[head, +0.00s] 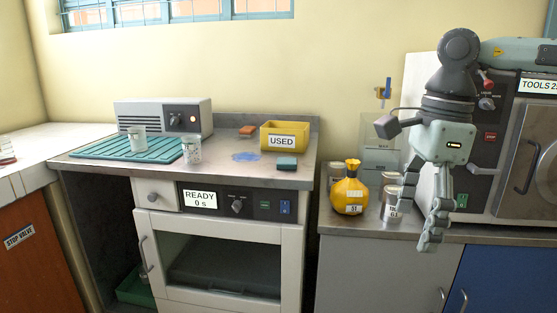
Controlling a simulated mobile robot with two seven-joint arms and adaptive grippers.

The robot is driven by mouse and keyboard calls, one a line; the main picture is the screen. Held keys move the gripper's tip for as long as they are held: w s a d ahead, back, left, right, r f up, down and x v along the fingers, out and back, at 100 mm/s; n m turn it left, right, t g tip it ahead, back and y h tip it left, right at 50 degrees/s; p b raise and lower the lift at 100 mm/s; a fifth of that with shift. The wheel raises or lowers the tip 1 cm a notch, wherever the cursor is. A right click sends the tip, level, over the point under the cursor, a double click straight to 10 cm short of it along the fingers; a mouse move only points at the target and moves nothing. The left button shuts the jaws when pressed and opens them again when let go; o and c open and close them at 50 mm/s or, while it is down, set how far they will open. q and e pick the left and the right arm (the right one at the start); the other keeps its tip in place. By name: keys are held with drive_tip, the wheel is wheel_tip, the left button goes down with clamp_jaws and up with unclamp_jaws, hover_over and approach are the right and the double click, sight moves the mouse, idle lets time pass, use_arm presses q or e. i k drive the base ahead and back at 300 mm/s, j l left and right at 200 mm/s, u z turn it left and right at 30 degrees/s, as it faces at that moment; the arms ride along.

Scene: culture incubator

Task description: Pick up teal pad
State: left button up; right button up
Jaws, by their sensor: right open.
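The teal pad (287,163) is a small block lying on the grey top of the incubator (215,180), near its front right edge. It is just in front of the yellow bin marked USED (285,137). My right gripper (433,226) hangs fingers down at the right, in front of the right-hand counter. It is open, with nothing seen in it, and well to the right of the teal pad. My left gripper is not in view.
A blue spill (246,156) lies left of the pad. An orange block (247,131) lies behind. Two white cups, one on a ribbed teal mat (95,150), stand left. A yellow bag (349,190) and cans (391,205) stand on the counter between pad and gripper.

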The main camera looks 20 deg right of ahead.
sight(283, 162)
drive_tip(key=i, duration=1.75)
